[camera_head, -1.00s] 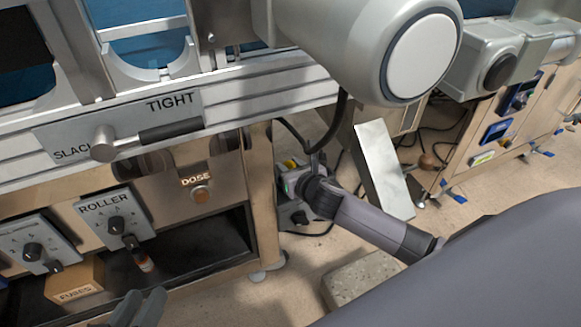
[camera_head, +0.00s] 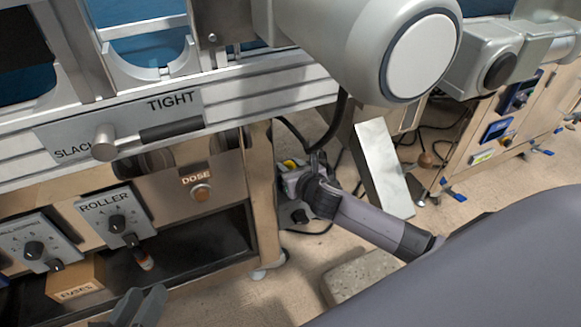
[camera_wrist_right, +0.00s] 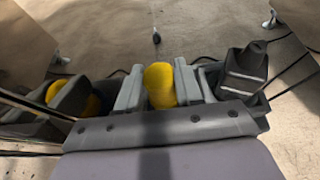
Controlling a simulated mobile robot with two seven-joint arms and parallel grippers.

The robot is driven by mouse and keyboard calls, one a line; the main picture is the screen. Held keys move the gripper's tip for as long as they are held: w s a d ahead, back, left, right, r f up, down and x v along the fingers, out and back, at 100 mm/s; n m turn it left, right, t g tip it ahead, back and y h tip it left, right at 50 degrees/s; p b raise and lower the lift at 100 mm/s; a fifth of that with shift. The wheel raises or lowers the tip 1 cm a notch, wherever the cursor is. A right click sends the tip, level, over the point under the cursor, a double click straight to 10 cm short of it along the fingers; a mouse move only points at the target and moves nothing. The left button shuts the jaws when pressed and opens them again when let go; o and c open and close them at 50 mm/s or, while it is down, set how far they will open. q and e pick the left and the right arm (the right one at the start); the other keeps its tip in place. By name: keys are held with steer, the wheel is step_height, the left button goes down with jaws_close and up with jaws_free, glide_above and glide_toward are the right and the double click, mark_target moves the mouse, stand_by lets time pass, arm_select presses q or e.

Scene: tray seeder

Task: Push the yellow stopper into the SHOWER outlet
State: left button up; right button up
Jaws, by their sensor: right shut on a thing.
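The yellow stopper (camera_wrist_right: 160,86) sits between the two grey fingers of my right gripper (camera_wrist_right: 160,92) in the right wrist view, and the gripper is shut on it. In the head view my right gripper (camera_head: 293,172) is low beside the bench leg, with a bit of yellow showing at its tip. My left gripper (camera_head: 140,308) shows only its dark fingertips at the bottom edge, and I cannot tell whether it is open. I cannot make out a SHOWER label or its outlet in either view.
A bench leg (camera_head: 262,205) stands left of my right gripper, and a tilted metal plate (camera_head: 382,170) right of it. Cables hang nearby. A concrete block (camera_head: 360,273) lies on the floor.

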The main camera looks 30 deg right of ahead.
arm_select(q)
steer(key=shift+f, duration=0.15)
arm_select(e)
steer(key=shift+f, duration=0.2)
steer(key=o, duration=1.1)
arm_select(q)
steer(key=r+p, duration=0.1)
steer(key=p, duration=0.2)
steer(key=shift+s+a+r+y, duration=0.1)
steer(key=shift+r+y, duration=0.2)
arm_select(e)
steer(key=v, duration=0.7)
steer(key=shift+s, duration=0.1)
arm_select(q)
steer(key=shift+g, duration=0.3)
